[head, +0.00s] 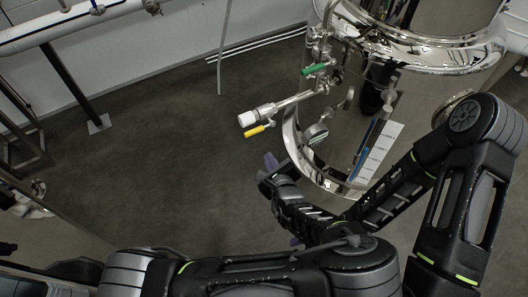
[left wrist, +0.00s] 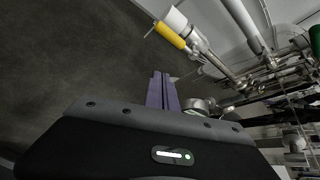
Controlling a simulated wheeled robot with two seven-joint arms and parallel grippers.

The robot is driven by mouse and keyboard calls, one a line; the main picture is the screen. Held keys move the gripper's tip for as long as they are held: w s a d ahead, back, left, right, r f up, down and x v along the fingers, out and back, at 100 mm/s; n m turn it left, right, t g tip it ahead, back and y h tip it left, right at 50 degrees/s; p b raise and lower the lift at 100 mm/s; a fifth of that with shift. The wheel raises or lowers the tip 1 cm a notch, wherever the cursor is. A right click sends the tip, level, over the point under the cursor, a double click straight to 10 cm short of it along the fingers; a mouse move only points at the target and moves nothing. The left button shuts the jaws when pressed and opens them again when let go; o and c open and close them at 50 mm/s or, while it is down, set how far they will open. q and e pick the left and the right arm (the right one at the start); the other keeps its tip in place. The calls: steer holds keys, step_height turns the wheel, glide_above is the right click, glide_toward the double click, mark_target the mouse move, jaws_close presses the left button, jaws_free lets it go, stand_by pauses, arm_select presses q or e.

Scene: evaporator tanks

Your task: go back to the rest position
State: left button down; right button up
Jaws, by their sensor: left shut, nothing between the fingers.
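My left gripper (head: 271,161) is in the head view, in front of the steel tank's lower left side and below the yellow-handled valve. In the left wrist view its purple fingers (left wrist: 162,92) are together, with nothing between them. My right arm comes in from the right and its forearm runs down to the left, in front of the tank. Only a small purplish bit of my right gripper (head: 296,241) shows, low in the middle and mostly hidden behind my left arm, so its opening cannot be seen.
The shiny steel tank (head: 420,95) stands close at the right. The dark floor (head: 150,160) to the left is clear. A metal frame (head: 70,75) stands at the far left.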

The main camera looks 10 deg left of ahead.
arm_select(q)
steer(key=shift+s+d+r, duration=0.15)
steer(key=shift+s+r, duration=0.05)
steer(key=shift+s, duration=0.1)
stand_by(0.4)
steer(key=s+a+f+n+g+h+p, duration=0.1)
steer(key=s+a+f+n+g+p, duration=0.1)
steer(key=s+a+f+n+g, duration=0.35)
steer(key=s+a+f+n+g+h+p, duration=0.1)
steer(key=s+a+f+n+g+p, duration=0.2)
steer(key=s+n, duration=0.4)
steer(key=s+d+r+n+g+h+p, duration=0.2)
steer(key=s+d+r+n+h+p, duration=0.2)
steer(key=n, duration=1.1)
steer(key=s+d+r+h, duration=0.2)
steer(key=s, duration=0.1)
steer(key=shift+s+r+h, duration=0.35)
steer(key=shift+r+h, duration=0.05)
